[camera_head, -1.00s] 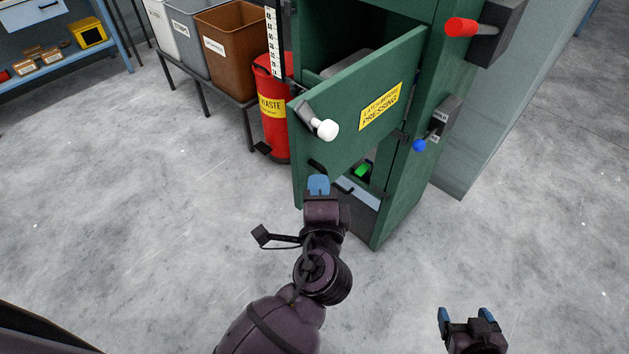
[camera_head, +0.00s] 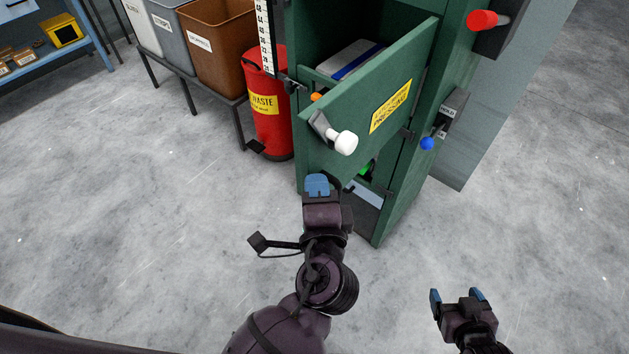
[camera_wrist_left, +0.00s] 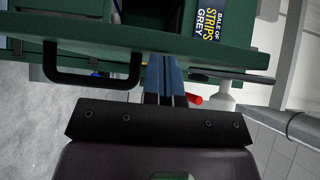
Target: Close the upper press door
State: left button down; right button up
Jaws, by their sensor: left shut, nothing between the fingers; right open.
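The upper press door (camera_head: 365,100) is a green panel with a yellow label and a white knob (camera_head: 345,142) on a grey latch. It stands ajar on the green press (camera_head: 404,190), its free left edge out from the frame. My left gripper (camera_head: 317,184) is shut and empty, its blue fingertips just below the door's lower left corner. In the left wrist view its fingers (camera_wrist_left: 162,78) are close to a green panel edge; contact cannot be told. My right gripper (camera_head: 458,296) is open and empty, low at the right, away from the press.
A red waste bin (camera_head: 268,130) stands left of the press, beside a brown bin (camera_head: 213,50) on a rack. A red handle (camera_head: 482,20) and a blue knob (camera_head: 427,143) stick out at the press's right. Open floor lies at the left and right.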

jog(key=shift+a+f, duration=0.1)
jog(key=shift+s+f, duration=0.1)
jog(key=shift+s, duration=0.1)
